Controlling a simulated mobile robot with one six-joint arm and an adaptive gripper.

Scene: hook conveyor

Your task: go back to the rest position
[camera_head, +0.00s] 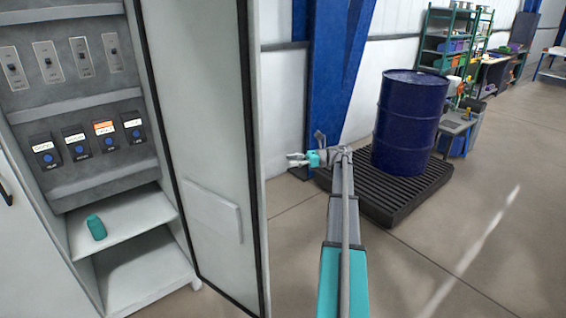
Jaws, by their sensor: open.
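My arm reaches forward from the bottom of the view, to the right of an open cabinet door. My gripper (292,160) is at the arm's far end, pointing left. It is small in the view, with its fingers apart and nothing seen between them. It appears in front of the blue column, beyond the edge of the cabinet door.
The open cabinet door (205,130) stands close on the left. The cabinet holds switches, labelled boxes and a teal object (96,227) on a shelf (135,215). A blue drum (407,120) stands on a black pallet (395,205). The floor (480,240) at right is clear.

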